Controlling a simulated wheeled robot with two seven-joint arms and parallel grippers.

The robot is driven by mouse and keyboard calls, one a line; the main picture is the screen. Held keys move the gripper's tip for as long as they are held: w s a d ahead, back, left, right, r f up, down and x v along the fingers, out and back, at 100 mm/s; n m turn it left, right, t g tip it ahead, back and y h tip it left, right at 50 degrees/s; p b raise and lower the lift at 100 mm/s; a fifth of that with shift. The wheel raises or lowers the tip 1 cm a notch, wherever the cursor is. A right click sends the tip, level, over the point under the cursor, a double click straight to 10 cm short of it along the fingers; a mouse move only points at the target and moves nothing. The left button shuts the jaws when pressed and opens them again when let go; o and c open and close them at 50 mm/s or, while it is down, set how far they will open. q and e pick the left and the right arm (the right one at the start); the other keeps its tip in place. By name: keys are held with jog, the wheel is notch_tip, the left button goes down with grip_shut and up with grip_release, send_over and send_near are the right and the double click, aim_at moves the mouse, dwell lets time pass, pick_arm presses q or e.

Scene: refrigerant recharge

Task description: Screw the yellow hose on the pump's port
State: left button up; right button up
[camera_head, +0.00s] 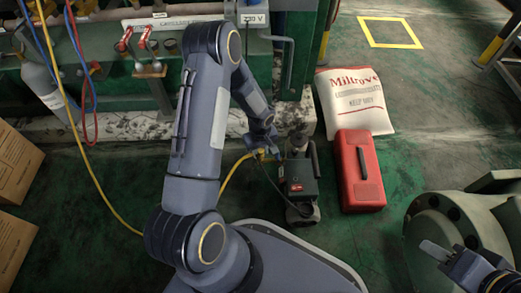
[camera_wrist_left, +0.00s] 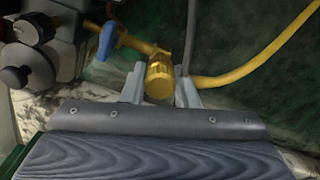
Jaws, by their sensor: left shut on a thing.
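The yellow hose (camera_head: 228,180) runs across the floor to the vacuum pump (camera_head: 302,181), which stands on the floor in front of the green machine. In the left wrist view the hose's brass end fitting (camera_wrist_left: 159,80) sits between the fingers of my left gripper (camera_wrist_left: 160,91), which is shut on it. The fitting lies in line with a brass port (camera_wrist_left: 138,44) that has a blue valve handle (camera_wrist_left: 106,41); they look touching, but I cannot tell whether the thread is engaged. My left gripper (camera_head: 262,150) is beside the pump in the head view. My right gripper (camera_head: 448,257) is at the lower right, apart from the pump.
A red toolbox (camera_head: 359,170) and a white sack (camera_head: 354,102) stand right of the pump. Cardboard boxes (camera_head: 14,165) are at the left. A grey-green round metal body (camera_head: 440,222) is at the right. Green floor between is open.

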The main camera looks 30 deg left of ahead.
pick_arm(q)
jog(key=m, duration=0.3)
jog(key=shift+f+m, duration=0.1)
jog(key=shift+m, duration=0.2)
jog(key=m, duration=0.3)
jog(key=o, duration=1)
notch_tip(320, 180, up, 7)
jog(key=p, duration=0.3)
jog(key=shift+f+p, duration=0.2)
jog(key=shift+p, duration=0.1)
jog(key=shift+r, duration=0.6)
